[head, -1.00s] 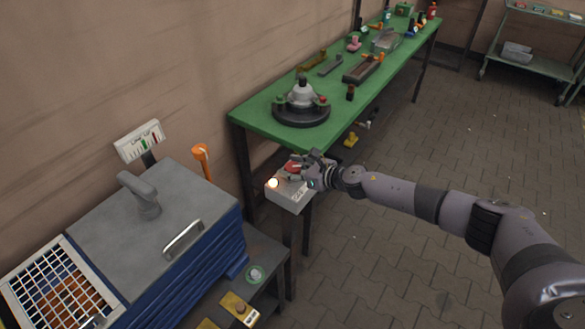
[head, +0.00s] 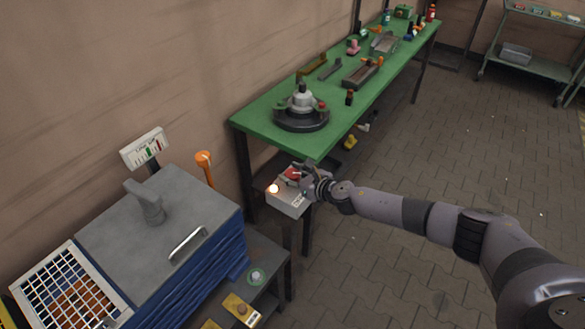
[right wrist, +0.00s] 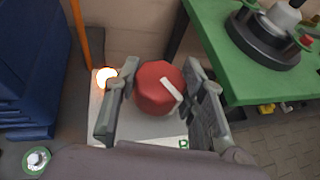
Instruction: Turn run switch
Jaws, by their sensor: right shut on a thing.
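The run switch is a red knob (right wrist: 158,88) with a white pointer bar, on top of a light grey box (head: 287,203). In the right wrist view the pointer slants down to the right. A lamp (head: 273,189) glows at the box's left side. It also shows in the right wrist view (right wrist: 105,78). My right gripper (head: 296,172) is over the box, its fingers (right wrist: 160,92) on either side of the red knob and shut on it. In the head view the gripper partly hides the knob. My left gripper is in neither view.
A green workbench (head: 262,112) with a round dark fixture (head: 301,118) stands just behind the switch box. A blue machine with a grey lid (head: 165,215) and an orange lever (head: 204,168) stands to the left. Open floor lies to the right.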

